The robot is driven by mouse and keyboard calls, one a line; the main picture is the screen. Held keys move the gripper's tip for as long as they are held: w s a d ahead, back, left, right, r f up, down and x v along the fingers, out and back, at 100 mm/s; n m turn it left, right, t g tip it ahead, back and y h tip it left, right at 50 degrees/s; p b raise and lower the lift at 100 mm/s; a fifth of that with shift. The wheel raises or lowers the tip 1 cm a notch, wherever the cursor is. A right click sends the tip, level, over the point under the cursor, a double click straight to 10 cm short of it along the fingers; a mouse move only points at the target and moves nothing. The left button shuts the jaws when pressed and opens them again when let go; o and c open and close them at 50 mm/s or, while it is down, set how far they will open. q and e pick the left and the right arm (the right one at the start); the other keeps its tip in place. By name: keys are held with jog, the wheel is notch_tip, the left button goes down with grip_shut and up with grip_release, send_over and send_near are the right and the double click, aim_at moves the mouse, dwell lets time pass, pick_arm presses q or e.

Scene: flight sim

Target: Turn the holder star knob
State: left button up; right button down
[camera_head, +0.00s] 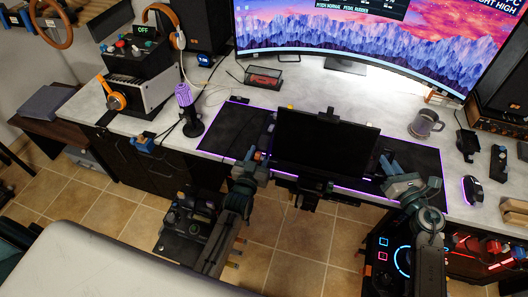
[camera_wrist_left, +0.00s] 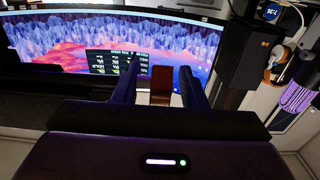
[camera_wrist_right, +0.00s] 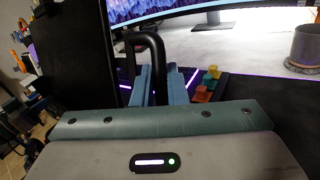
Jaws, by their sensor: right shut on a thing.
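A black screen (camera_head: 325,143) is held at the desk's front edge in a dark holder (camera_head: 312,187). No star shape can be made out on the holder; the knob is hidden or too dark to tell. My left gripper (camera_head: 264,152) is at the screen's left side. In the left wrist view its fingers (camera_wrist_left: 160,88) stand apart, with a reddish-brown block (camera_wrist_left: 161,82) showing between them, apparently not clamped. My right gripper (camera_head: 386,162) is at the screen's right side. In the right wrist view its fingers (camera_wrist_right: 160,85) are shut on a bent black bar (camera_wrist_right: 152,48).
A black microphone (camera_head: 191,122) stands left of the screen, and a grey mug (camera_head: 424,123) stands right. A large curved monitor (camera_head: 370,35) fills the back. Small coloured blocks (camera_wrist_right: 207,82) lie beside my right fingers. Bare desk shows behind the screen.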

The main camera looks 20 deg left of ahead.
pick_arm(q)
jog(key=shift+w, duration=0.55)
grip_shut()
jog(key=shift+g, duration=0.3)
jog(key=shift+f+g, duration=0.2)
jog(key=shift+g, duration=1.1)
